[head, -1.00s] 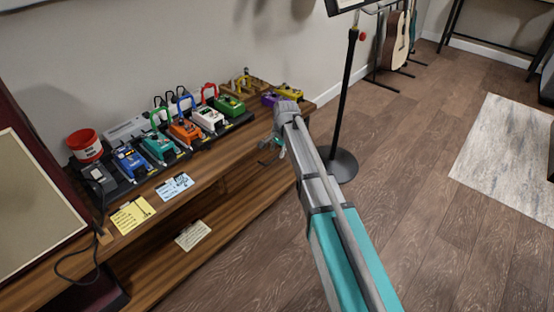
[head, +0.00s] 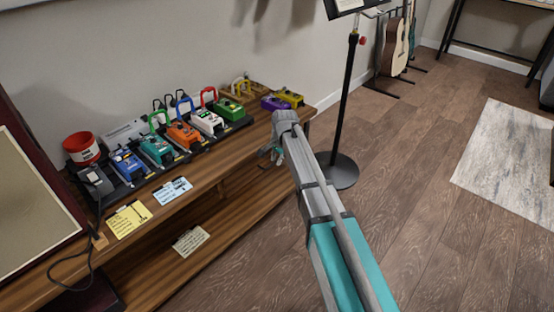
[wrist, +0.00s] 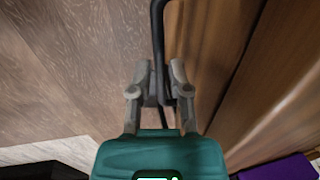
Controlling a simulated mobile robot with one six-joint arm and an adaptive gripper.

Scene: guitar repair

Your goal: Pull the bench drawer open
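In the wrist view a black bar handle (wrist: 158,40) runs down between the two fingers of my gripper (wrist: 161,80). The fingers are close together, one on each side of the bar, and look shut on it. The wooden bench front (wrist: 215,50) is just right of the handle. In the head view my gripper (head: 271,154) is at the front of the wooden bench (head: 205,196), near its right end. My own arm and gripper partly hide the drawer there. I cannot tell from the head view how far the drawer stands open.
Several coloured pedals on a board (head: 170,148), a red bucket (head: 82,149) and notes (head: 129,219) are on the bench top. A black stand (head: 346,110) stands just right of my arm. The floor (head: 420,220) to the right is clear up to a rug (head: 508,165).

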